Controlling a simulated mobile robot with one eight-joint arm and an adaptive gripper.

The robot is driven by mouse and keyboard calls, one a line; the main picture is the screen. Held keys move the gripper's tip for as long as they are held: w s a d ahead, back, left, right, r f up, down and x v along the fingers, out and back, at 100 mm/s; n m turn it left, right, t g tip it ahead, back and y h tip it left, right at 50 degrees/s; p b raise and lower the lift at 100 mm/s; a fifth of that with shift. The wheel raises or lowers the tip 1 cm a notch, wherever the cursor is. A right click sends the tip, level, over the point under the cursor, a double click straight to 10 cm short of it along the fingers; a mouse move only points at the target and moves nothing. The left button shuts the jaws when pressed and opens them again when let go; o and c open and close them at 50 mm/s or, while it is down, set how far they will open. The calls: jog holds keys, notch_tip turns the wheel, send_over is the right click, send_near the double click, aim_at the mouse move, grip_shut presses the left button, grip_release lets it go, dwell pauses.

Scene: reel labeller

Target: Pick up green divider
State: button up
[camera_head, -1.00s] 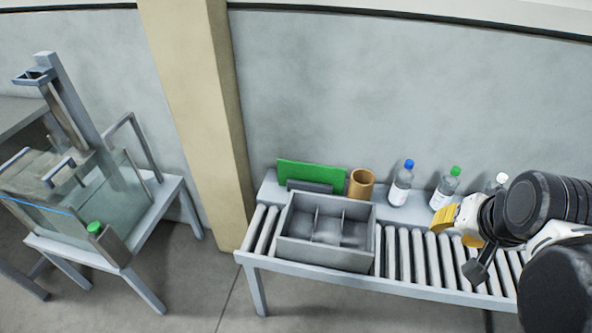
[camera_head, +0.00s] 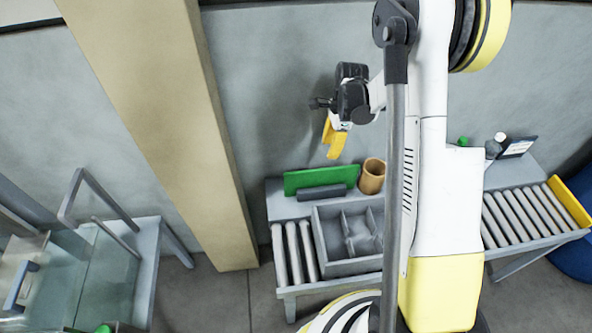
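The green divider (camera_head: 321,177) is a flat green panel. It stands on edge at the back left of the conveyor table, with a dark grey holder (camera_head: 322,192) in front of its lower edge. My gripper (camera_head: 335,150) has yellow fingers and hangs above and slightly to the right of the divider, apart from it. The fingers overlap in this view, so their opening does not show. I see nothing held in them.
A grey compartment box (camera_head: 345,268) sits on the rollers in front of the divider. An orange-brown cup (camera_head: 372,177) stands just right of it. A beige pillar (camera_head: 170,120) rises to the left. My arm hides the table's middle.

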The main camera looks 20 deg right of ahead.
aim_at(322, 169)
jog(key=shift+w+f, duration=0.1)
jog(key=shift+f, duration=0.35)
jog(key=f+b, duration=0.1)
jog(key=f, duration=0.1)
jog(key=f+b, duration=0.1)
jog(key=f, duration=0.1)
jog(key=shift+a+f, duration=0.2)
jog(key=shift+f, duration=0.2)
jog(key=f+b, duration=0.1)
jog(key=a+f, duration=0.1)
jog(key=f, duration=0.1)
jog(key=f+b, duration=0.1)
jog(key=f, duration=0.1)
jog(key=shift+a+f+b, duration=0.1)
jog(key=shift+a+b, duration=0.15)
jog(key=shift+b, duration=0.1)
grip_shut()
